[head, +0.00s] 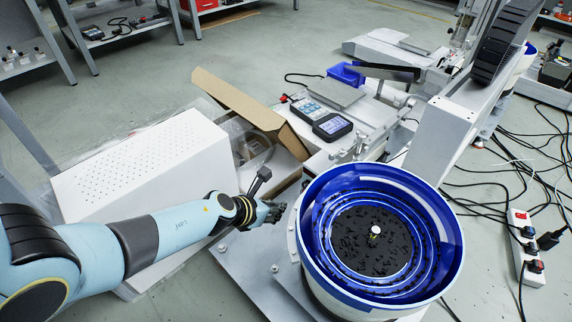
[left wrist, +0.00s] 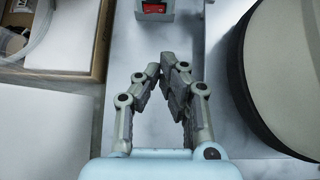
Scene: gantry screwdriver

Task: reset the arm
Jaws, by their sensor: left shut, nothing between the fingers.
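My left arm (head: 150,240) comes in from the left in the head view, light blue with dark bands. Its left gripper (head: 274,210) is beside the left rim of the blue bowl feeder (head: 447,240), apart from it. In the left wrist view the left gripper (left wrist: 167,78) has its fingers drawn together at the tips with nothing between them. A pale plate lies below it. The bowl holds many small black parts around a central knob (head: 375,232). My right gripper is not in view.
A white perforated box (head: 140,165) and an open cardboard box (head: 235,100) stand left of the feeder. Handheld meters (head: 332,126) lie behind it. A power strip (head: 525,248) and loose black cables cover the floor at right. Open floor shows at the upper left.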

